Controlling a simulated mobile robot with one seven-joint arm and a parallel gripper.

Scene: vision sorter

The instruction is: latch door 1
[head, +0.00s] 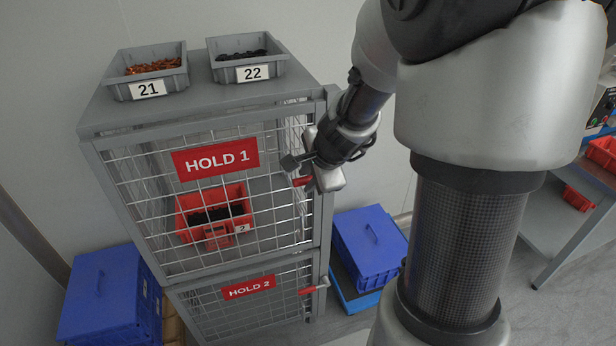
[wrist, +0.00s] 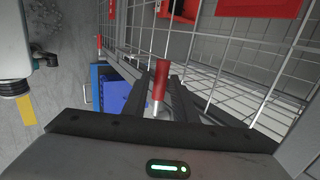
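Door 1 is the upper wire-mesh door of a grey cabinet, with a red "HOLD 1" sign (head: 215,158). It looks closed against its frame; any small gap is hard to tell. Its red latch handle (head: 301,181) is at the door's right edge, partly hidden by my gripper (head: 305,170). In the wrist view the red handle (wrist: 160,80) lies between my two dark fingers (wrist: 161,90). The fingers look apart, one on each side of it; contact is not clear. The latch's catch is hidden.
The lower door, "HOLD 2" (head: 248,288), has its own red handle (head: 307,291), lying about level. A red bin (head: 184,222) is behind door 1. Grey bins 21 (head: 149,88) and 22 (head: 251,73) stand on top. Blue crates (head: 368,245) flank the cabinet.

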